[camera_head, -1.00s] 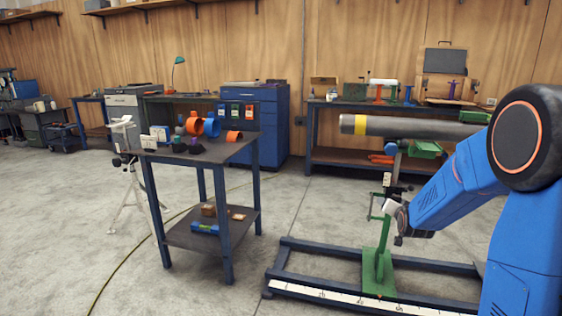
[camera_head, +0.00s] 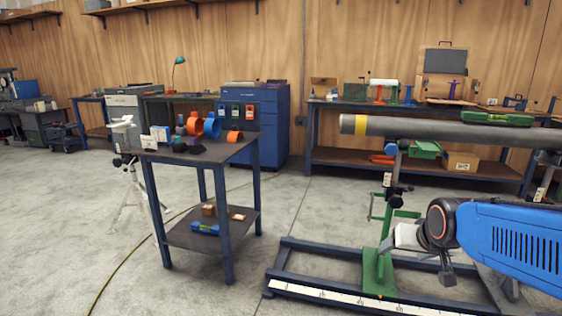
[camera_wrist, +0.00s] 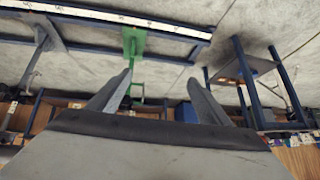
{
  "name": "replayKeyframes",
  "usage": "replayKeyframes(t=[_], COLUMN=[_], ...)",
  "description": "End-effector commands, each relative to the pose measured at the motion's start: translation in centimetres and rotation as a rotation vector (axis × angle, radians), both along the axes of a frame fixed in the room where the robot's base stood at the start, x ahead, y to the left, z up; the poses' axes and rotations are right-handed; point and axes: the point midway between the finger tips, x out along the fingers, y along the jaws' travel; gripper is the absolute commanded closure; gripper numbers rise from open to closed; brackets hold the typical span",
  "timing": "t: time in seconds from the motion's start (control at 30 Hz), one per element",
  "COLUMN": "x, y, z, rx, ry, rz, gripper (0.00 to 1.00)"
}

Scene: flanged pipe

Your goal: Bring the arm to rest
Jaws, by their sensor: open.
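My gripper (camera_wrist: 158,78) shows in the wrist view as two grey fingers set wide apart, with nothing between them. That view looks upside down, with the floor at the top. In the head view my blue arm is folded low at the right, its wrist end beside the green stand. The fingers are hard to make out there. The long grey pipe (camera_head: 450,129) with a yellow band lies level on stands above and behind my arm. The green stand post (camera_head: 384,255) rises from the dark floor frame (camera_head: 325,261).
A dark side table (camera_head: 190,154) with orange and blue rings stands left of centre. A green level (camera_head: 497,118) lies on the pipe. A workbench (camera_head: 330,157) stands behind, with a cardboard box (camera_head: 461,161) on its shelf. The floor between side table and frame is clear.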

Motion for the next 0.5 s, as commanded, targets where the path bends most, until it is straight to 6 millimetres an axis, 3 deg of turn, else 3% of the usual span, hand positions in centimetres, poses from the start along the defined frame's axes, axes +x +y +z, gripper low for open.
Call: replayKeyframes(t=[0.03, 0.3, 0.5], x=[-2.0, -12.1, -17.4], y=[0.4, 1.8, 2.3], z=[0.1, -0.9, -1.8], rx=[-0.007, -0.043, -0.060], ry=[0.020, 0.164, 0.241], rz=[0.018, 0.109, 0.158], gripper=[0.28, 0.28, 0.28])
